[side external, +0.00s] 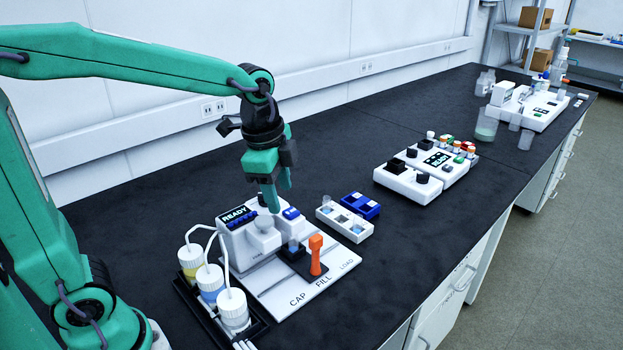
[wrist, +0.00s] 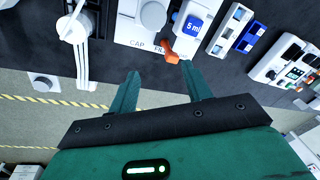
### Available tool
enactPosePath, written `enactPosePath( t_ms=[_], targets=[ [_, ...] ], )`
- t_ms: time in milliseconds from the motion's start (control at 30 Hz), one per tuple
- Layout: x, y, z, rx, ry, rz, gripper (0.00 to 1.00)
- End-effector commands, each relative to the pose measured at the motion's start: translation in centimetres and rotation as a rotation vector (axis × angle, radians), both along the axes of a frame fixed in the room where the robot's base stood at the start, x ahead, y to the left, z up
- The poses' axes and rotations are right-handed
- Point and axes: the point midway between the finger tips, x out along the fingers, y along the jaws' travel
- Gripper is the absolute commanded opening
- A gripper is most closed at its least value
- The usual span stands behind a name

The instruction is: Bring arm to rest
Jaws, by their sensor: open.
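My green gripper (side external: 276,198) hangs above the white dispensing station in the side view, fingers pointing down. In the wrist view its two fingers (wrist: 160,88) are spread apart with nothing between them. The white station (side external: 234,245) has a display reading READY and a base plate marked CAP, FILL and LOAD. An orange handle (side external: 316,256) stands upright on that plate; it also shows in the wrist view (wrist: 171,57), just beyond the fingertips. Whether the fingers touch anything on the station cannot be told.
Capped bottles (side external: 210,279) with white tubes stand in a black tray at the station's left. White (side external: 347,226) and blue (side external: 361,206) racks lie to its right. A second READY device (side external: 425,175) and another white unit (side external: 527,106) sit farther back. Dark bench top is clear between them.

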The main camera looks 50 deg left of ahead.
Motion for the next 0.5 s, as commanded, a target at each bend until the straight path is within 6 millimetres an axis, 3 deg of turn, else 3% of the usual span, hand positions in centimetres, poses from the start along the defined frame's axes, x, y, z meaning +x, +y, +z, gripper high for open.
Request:
enactPosePath(
  t_ms=[200,500],
  targets=[
    [-3.6,1.2,1.6,-0.059,-0.082,0.258,0.49],
    [-8.2,2.5,2.2,-0.167,-0.185,0.606,0.49]
  ],
)
